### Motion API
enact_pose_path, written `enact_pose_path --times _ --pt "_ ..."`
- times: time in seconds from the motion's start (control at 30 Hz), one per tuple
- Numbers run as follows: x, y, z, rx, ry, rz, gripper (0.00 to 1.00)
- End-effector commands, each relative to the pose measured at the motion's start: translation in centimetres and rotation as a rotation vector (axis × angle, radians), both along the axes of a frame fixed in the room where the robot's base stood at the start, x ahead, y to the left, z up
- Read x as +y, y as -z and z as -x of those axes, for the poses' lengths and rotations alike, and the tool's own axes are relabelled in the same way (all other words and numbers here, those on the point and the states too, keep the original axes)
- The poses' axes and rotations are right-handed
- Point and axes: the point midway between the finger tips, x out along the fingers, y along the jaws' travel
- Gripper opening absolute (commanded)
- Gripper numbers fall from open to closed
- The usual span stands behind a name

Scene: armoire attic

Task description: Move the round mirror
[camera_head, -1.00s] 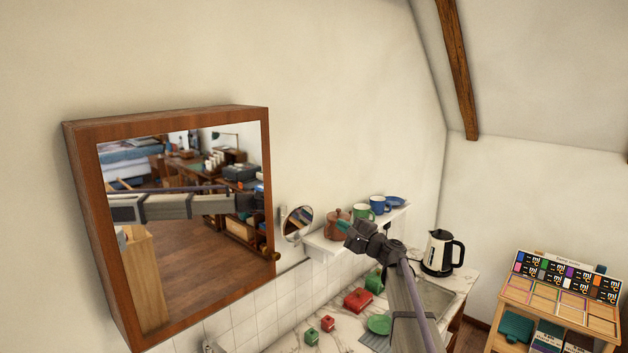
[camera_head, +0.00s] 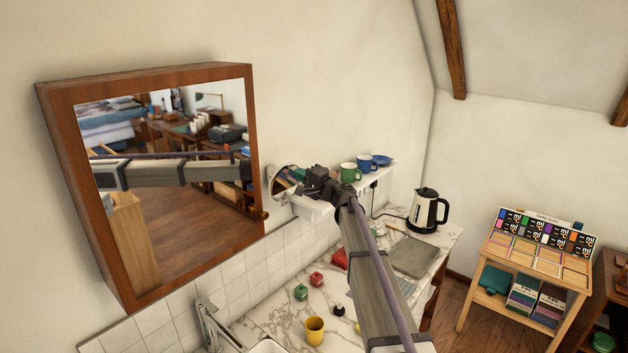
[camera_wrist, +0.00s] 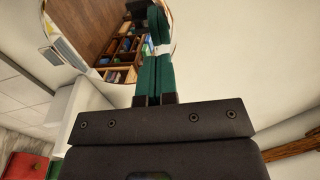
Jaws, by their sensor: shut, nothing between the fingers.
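The round mirror (camera_head: 280,184) is on the wall just right of the large wood-framed mirror, above the left end of the white shelf. In the wrist view its reflective face (camera_wrist: 112,30) fills the top left. My gripper (camera_head: 298,174) is at its right side, with the teal fingers pointing towards it. In the wrist view the fingers (camera_wrist: 157,22) are closed together, empty, and overlap the mirror's right rim. I cannot tell whether they touch it. The gripper and arm hide part of the shelf behind.
The large wood-framed mirror (camera_head: 50,130) juts from the wall at left. The white shelf (camera_head: 312,208) holds a green mug (camera_head: 349,173), a blue mug (camera_head: 365,163) and a blue plate (camera_head: 382,160). Below, the marble counter (camera_head: 268,318) holds a yellow cup (camera_head: 314,331) and a kettle (camera_head: 427,211).

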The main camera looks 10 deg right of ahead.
Motion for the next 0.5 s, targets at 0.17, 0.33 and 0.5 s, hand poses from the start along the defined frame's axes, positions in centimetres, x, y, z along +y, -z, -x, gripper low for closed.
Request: enact_pose_path --times 0.17,0.33,0.5 --pt "1.2 -0.3 -1.7 0.001 0.0 -0.001 0.0" --pt "1.4 -0.3 -1.9 0.001 0.0 -0.001 0.0" --pt "1.4 -0.3 -1.8 0.001 0.0 -0.001 0.0"
